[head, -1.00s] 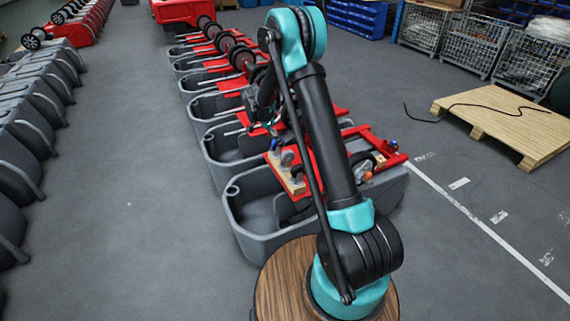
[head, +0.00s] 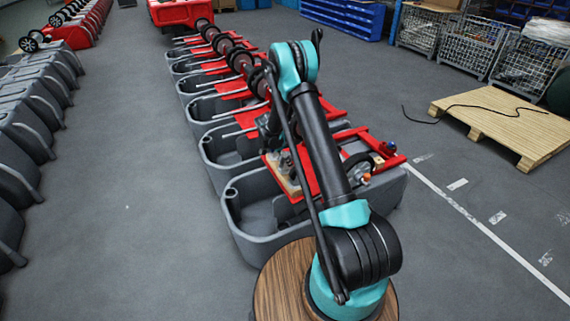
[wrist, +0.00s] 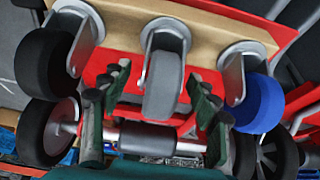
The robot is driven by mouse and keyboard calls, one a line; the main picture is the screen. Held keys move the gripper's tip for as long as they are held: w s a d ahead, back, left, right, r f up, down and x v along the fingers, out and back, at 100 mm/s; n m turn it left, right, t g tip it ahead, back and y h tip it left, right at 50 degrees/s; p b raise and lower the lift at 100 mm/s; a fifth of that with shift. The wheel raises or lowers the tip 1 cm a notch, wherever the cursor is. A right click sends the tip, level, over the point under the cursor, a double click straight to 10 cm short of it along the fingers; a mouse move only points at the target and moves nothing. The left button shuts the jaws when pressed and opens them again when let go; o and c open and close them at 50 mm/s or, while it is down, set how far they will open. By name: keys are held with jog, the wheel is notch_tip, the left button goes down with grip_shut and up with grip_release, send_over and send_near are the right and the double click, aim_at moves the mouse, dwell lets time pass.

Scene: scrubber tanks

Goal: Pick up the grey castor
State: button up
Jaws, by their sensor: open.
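In the wrist view, the grey castor (wrist: 163,82) is the middle one of three in a row on a wooden board (wrist: 205,27). It has a metal fork and a grey wheel. A black castor (wrist: 45,62) is to its left and a blue castor (wrist: 258,103) to its right. My gripper (wrist: 160,100) is open, with one green finger on each side of the grey wheel and gaps visible between. In the head view, the board (head: 293,189) lies on the red frame of the nearest tank; my arm hides much of the gripper and castors.
The row of grey tanks (head: 250,235) runs away from me. A wooden pallet (head: 500,122) lies at the right.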

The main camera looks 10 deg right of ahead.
jog(key=x, duration=0.2)
jog(key=shift+d+f, duration=0.1)
jog(key=shift+f, duration=0.15)
grip_shut()
